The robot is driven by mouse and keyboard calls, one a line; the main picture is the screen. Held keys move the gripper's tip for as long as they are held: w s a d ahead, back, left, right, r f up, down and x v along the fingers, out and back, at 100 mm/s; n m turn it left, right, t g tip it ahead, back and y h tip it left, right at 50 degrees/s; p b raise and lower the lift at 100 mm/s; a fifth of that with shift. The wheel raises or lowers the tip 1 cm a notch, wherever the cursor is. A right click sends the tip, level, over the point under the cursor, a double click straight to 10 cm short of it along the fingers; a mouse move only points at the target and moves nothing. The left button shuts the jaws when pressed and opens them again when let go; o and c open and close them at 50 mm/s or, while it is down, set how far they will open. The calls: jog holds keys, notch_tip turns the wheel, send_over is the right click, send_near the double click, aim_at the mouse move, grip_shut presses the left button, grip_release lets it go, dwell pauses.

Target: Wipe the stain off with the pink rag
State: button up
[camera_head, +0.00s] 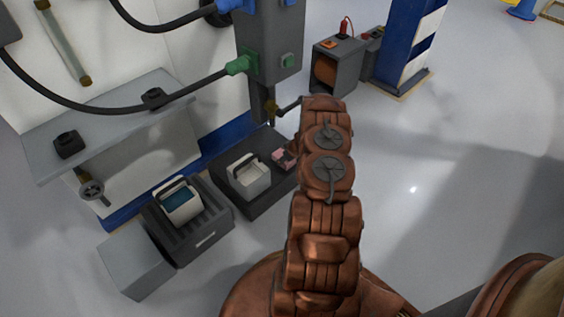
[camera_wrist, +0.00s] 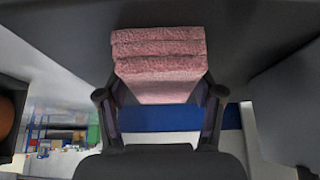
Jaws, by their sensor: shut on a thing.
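The pink rag (camera_wrist: 159,62) is a thick, folded, fluffy block in the wrist view. My gripper (camera_wrist: 161,96) has a dark finger on each side of it and is shut on it. In the head view, a small pink patch (camera_head: 282,158) shows at the left edge of my arm, over the dark tray. I cannot tell there whether it is the held rag. My arm hides most of my gripper in the head view. I cannot make out a stain in either view.
A dark tray (camera_head: 262,203) holds a white handled container (camera_head: 248,177). A ribbed dark crate (camera_head: 205,234) holds another container with blue contents (camera_head: 180,202). A grey shelf (camera_head: 105,125) and machine column (camera_head: 272,45) stand close by.

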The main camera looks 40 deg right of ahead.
jog(key=shift+s, duration=0.1)
jog(key=shift+r+p, duration=1.85)
jog(key=shift+r, duration=1.1)
notch_tip(320, 180, up, 3)
jog(key=p, duration=0.3)
jog(key=shift+r+p, duration=0.1)
jog(key=shift+p, duration=0.2)
